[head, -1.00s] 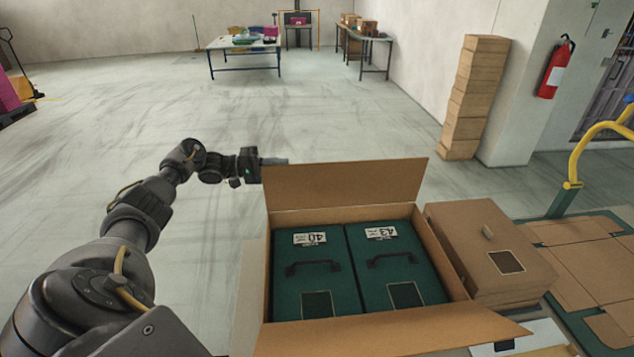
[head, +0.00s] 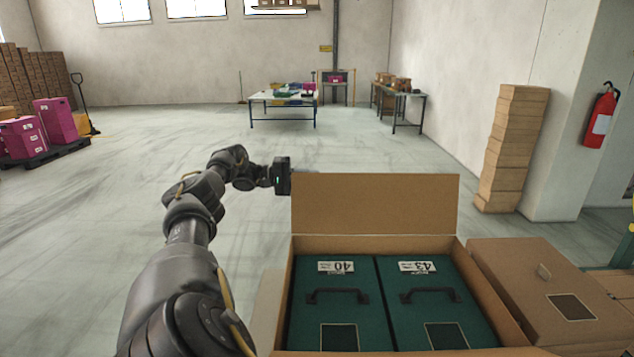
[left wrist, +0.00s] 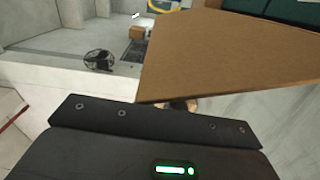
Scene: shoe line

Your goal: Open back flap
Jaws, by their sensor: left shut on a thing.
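The brown carton (head: 510,325) stands open in front of me. Its back flap (head: 375,204) stands up at the far side, rising from the back rim. My left gripper (head: 284,177) is at the upper left corner of this flap and is shut on it; the fingertips are mostly hidden. In the left wrist view the flap (left wrist: 225,60) reaches across the upper right, above the dark gripper body. Two green shoe boxes marked 40 (head: 335,280) and 43 (head: 420,280) lie side by side in the carton. My right gripper does not show.
A brown lidded box (head: 535,280) stands close to the carton's right side. A tall stack of brown boxes (head: 512,150) is by the wall pillar. The floor behind and left of the carton is clear. Tables stand far back.

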